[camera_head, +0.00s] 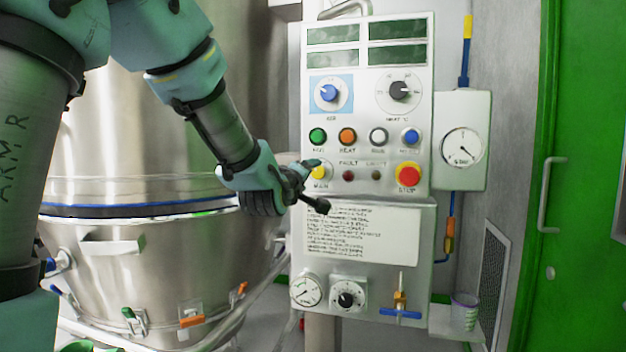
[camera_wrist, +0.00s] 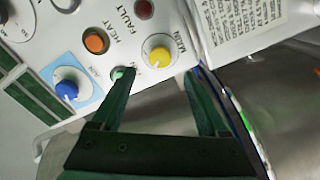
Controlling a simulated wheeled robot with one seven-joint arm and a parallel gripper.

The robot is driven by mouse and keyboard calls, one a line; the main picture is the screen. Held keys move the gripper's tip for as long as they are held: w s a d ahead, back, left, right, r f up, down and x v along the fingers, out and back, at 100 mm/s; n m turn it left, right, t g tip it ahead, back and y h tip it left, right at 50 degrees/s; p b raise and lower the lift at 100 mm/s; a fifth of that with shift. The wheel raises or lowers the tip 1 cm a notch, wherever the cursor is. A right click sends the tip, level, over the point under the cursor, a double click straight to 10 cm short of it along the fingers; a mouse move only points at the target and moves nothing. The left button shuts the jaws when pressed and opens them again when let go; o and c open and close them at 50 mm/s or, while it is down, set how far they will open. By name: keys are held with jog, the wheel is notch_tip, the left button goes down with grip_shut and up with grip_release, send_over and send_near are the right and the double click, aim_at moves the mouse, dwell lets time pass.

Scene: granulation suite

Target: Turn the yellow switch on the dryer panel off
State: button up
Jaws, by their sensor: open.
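The yellow switch (camera_head: 319,172), labelled MAIN, is a round knob at the lower left of the dryer panel (camera_head: 345,110). In the wrist view the yellow switch (camera_wrist: 158,48) shows with a pale pointer line on its face, between and just beyond my fingertips. My gripper (camera_head: 318,184) is at the panel's left edge and partly covers the switch in the head view. In the wrist view my gripper (camera_wrist: 155,75) is open, one finger on each side of the switch. Nothing is held. I cannot tell whether the fingers touch the switch.
A green button (camera_head: 317,136), an orange HEAT button (camera_head: 347,137) and a red STOP button (camera_head: 408,174) are close by. A blue knob (camera_head: 329,93) sits above. A printed sheet (camera_head: 365,235) is below. The steel vessel (camera_head: 150,265) stands left, a green door (camera_head: 590,180) right.

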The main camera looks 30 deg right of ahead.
jog(key=shift+v, duration=1.85)
